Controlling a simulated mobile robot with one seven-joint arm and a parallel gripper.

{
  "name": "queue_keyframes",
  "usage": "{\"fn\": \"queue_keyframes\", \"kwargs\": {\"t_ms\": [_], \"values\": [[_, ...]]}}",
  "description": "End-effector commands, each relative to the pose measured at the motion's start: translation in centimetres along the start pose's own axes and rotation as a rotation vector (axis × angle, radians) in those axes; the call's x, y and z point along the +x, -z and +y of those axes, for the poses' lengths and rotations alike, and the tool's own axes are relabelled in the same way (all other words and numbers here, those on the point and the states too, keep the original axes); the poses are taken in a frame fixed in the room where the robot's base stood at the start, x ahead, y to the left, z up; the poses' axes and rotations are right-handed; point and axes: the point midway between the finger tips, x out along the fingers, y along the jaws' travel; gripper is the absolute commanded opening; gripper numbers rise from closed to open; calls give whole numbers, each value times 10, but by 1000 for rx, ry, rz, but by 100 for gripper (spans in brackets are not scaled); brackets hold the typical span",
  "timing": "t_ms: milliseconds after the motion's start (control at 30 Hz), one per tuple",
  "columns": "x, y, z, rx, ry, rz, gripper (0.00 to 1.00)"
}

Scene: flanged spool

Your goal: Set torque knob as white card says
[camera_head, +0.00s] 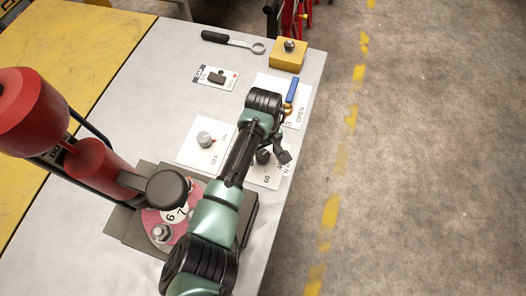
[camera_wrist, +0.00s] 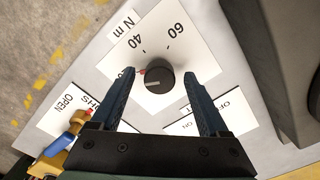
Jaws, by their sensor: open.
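The torque knob (camera_wrist: 158,80) is round and black with a pale line on its face. It sits on a white plate (camera_wrist: 158,42) marked 40, 60 and N m. A small red mark shows at the knob's edge on the 40 side. In the head view the knob (camera_head: 264,157) is partly behind my arm. My gripper (camera_wrist: 162,78) is open, with one finger on each side of the knob and gaps showing; I cannot tell its height above the plate. No separate white card with a readable torque value can be made out.
Nearby are a plate with a grey knob (camera_head: 205,139), a blue-handled valve (camera_head: 292,90), a small switch (camera_head: 217,77), a wrench (camera_head: 232,41) and a yellow block (camera_head: 288,55). A red flange with numbers (camera_head: 161,232) stands left of my arm. The floor at right is clear.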

Motion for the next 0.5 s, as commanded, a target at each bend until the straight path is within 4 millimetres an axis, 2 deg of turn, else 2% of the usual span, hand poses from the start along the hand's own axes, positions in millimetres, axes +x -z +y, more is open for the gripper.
{"fn": "queue_keyframes", "kwargs": {"t_ms": [67, 500], "values": [[0, 0, 0, 0, 0, 0, 78], [0, 0, 0, 0, 1, 0, 0]]}}
